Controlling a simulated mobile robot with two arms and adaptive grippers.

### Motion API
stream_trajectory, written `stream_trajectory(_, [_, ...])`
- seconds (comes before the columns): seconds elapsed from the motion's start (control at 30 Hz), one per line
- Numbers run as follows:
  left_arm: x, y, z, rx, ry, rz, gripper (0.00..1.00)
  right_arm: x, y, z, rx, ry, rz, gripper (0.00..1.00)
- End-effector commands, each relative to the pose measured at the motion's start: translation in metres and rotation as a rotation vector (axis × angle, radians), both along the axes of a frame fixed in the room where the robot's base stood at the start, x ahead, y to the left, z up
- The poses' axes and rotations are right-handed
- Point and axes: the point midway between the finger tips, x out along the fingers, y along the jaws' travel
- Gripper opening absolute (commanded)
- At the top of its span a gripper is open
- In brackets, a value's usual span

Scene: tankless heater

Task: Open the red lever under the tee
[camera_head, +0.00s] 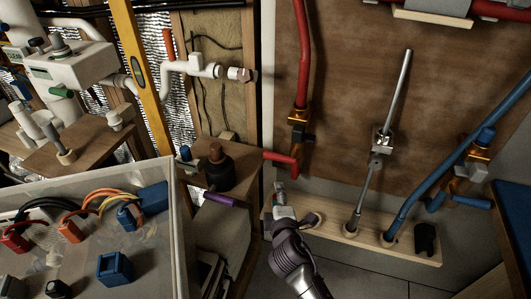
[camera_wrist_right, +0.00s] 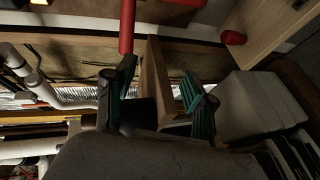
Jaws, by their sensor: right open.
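The red lever (camera_head: 282,158) sticks out to the left below the brass tee (camera_head: 300,117) on the red pipe (camera_head: 303,50), in front of the brown panel. My right gripper (camera_head: 280,189) is open, just below the lever in the head view. In the right wrist view, my gripper (camera_wrist_right: 158,82) has its two dark green-padded fingers apart. A red bar (camera_wrist_right: 127,28), likely the lever, ends by the left finger's tip; I cannot tell whether they touch. No object shows held between the fingers. My left gripper is not in view.
A wooden block (camera_head: 350,232) holds pipe ends below the panel. A steel pipe (camera_head: 398,95) and a blue pipe (camera_head: 440,170) stand to the right. A bin of connectors (camera_head: 168,235) and a shelf with a dark valve body (camera_head: 218,165) lie left.

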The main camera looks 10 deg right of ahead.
Motion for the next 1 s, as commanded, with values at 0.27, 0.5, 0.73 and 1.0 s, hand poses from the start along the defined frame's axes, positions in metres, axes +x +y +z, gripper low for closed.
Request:
stream_trajectory(0.27, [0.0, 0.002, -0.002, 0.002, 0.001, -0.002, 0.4, 0.015, -0.007, 0.045, -0.071, -0.085, -0.018, 0.55])
stream_trajectory(0.5, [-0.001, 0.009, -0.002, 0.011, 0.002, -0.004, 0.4, 0.06, -0.016, 0.037, -0.07, -0.085, -0.019, 0.55])
stream_trajectory(0.73, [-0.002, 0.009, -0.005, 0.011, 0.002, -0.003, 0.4, 0.106, -0.025, 0.027, -0.069, -0.083, -0.019, 0.55])
stream_trajectory(1.0, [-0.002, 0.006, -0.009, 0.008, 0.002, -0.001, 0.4, 0.135, -0.03, 0.021, -0.065, -0.083, -0.018, 0.55])
